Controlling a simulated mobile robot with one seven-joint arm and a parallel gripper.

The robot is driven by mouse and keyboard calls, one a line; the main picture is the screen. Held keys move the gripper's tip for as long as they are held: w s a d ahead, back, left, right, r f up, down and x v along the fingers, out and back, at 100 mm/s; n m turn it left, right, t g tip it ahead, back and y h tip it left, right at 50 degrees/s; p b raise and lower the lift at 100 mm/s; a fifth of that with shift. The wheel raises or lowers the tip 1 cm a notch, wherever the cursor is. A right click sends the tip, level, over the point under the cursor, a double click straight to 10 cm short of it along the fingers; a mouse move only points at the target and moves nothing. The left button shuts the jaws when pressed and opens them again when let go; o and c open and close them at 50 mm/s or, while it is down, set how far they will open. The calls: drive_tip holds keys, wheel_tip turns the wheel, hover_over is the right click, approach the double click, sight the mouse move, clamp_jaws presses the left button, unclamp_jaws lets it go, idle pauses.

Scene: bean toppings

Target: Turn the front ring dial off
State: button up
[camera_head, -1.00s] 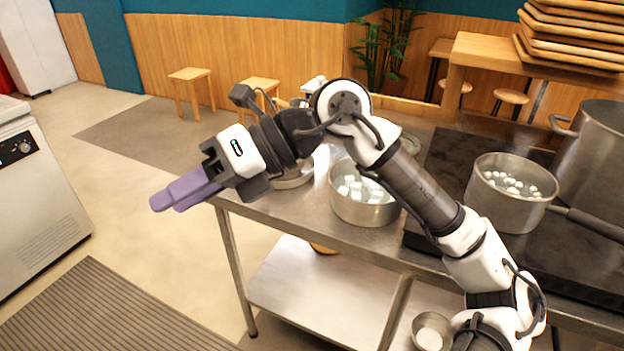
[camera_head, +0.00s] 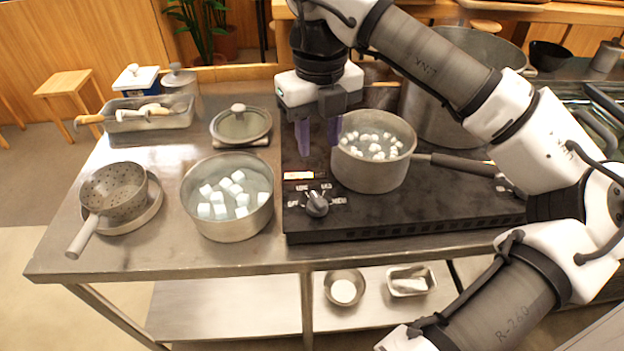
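The front ring dial (camera_head: 317,204) is a grey knob at the front left corner of the black cooktop (camera_head: 440,205), with white markings around it. I cannot tell its exact setting. A small lit strip (camera_head: 298,175) glows just behind it. My gripper (camera_head: 318,148) points down above and behind the dial, apart from it. Its two purple fingers are spread with nothing seen between them. The saucepan (camera_head: 372,176) with white pieces in liquid stands on the cooktop just right of the fingers, its dark handle pointing right.
A pot of white cubes (camera_head: 228,228) stands left of the cooktop. A tall stockpot (camera_head: 440,118) stands behind the saucepan. The counter's front strip is clear.

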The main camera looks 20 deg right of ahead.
sight(318, 198)
wheel_tip(318, 198, down, 13)
drive_tip(key=shift+s+r+p, duration=0.1)
drive_tip(key=shift+s+p, duration=0.05)
drive_tip(key=shift+p, duration=1.05)
clamp_jaws()
